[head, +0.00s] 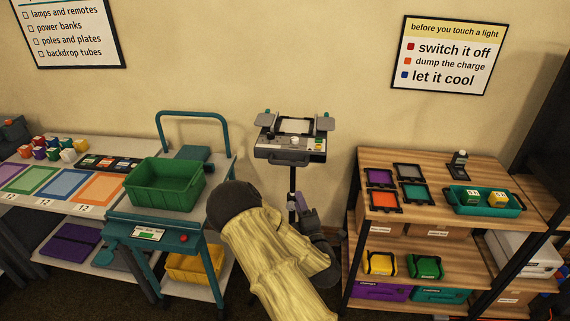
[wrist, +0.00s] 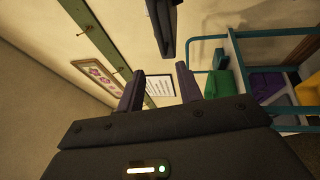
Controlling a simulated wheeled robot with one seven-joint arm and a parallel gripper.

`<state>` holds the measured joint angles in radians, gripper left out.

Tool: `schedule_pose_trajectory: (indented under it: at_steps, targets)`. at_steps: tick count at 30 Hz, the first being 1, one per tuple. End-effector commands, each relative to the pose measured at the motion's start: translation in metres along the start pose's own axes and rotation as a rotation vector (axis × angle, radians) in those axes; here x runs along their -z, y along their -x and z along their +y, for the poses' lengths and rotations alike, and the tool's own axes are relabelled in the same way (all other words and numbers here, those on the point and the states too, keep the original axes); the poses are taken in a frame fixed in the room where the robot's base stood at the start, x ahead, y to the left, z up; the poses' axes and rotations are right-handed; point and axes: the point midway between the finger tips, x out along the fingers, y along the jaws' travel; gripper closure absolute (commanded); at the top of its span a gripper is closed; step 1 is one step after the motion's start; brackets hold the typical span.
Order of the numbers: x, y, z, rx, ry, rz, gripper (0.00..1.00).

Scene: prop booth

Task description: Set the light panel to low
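The light panel (head: 292,152) stands on a dark pole (head: 292,182) in the middle of the head view. It has a pale screen (head: 294,126), a whitish knob (head: 295,141) and small coloured marks at the right of its front. Its setting is too small to read. My gripper (head: 301,202) is below the panel, by the pole, partly hidden by my arm. In the wrist view the two purple fingers of my gripper (wrist: 158,88) are apart with nothing between them. A dark upright piece (wrist: 164,28) shows beyond them; I cannot tell what it is.
A teal cart (head: 155,218) with a green bin (head: 165,187) stands left of the panel. A wooden shelf (head: 440,185) with frames and a teal tray (head: 484,208) stands right. Wall space around the panel is clear. A sign (head: 445,54) hangs at the upper right.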

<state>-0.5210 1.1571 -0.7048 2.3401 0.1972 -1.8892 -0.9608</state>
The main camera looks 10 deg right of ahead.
Motion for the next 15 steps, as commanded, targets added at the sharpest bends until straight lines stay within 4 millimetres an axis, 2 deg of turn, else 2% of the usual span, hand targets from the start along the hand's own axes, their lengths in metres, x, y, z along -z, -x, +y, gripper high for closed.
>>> schedule_pose_trajectory:
  at_steps: [15]
  targets:
    - [-0.001, -0.075, 0.003, -0.001, -0.002, 0.0, 0.64]
